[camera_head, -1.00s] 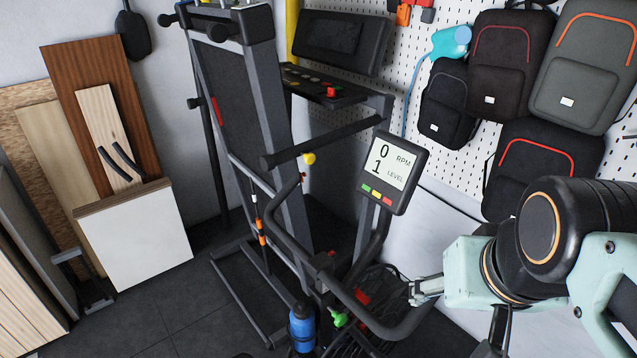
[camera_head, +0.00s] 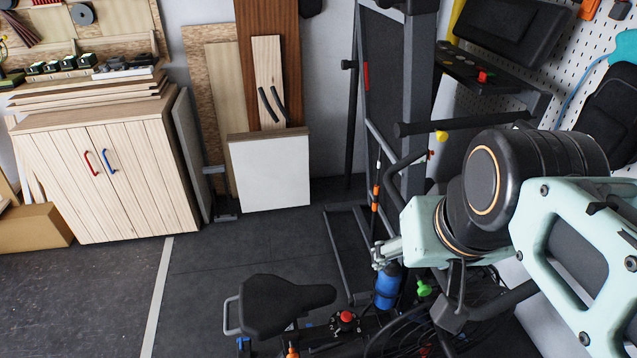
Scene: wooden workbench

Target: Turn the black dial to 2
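A dial (camera_head: 346,318) sits on the exercise bike's frame at the bottom centre, just right of the black saddle (camera_head: 275,305). It shows a red top on a black base with small white marks around it. The marks are too small to read surely, and I cannot tell where it points. My gripper (camera_head: 379,258) is in the air above and slightly right of the dial, left of my arm's pale green wrist, and does not touch the dial. Its fingers are small and seen from the side, so I cannot tell if they are open.
A blue bottle (camera_head: 388,287) and a green knob (camera_head: 424,288) are close below my gripper. The treadmill (camera_head: 415,70) stands behind. A wooden cabinet (camera_head: 110,180) is at the left. The floor left of the saddle is clear. My arm covers the bike's display.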

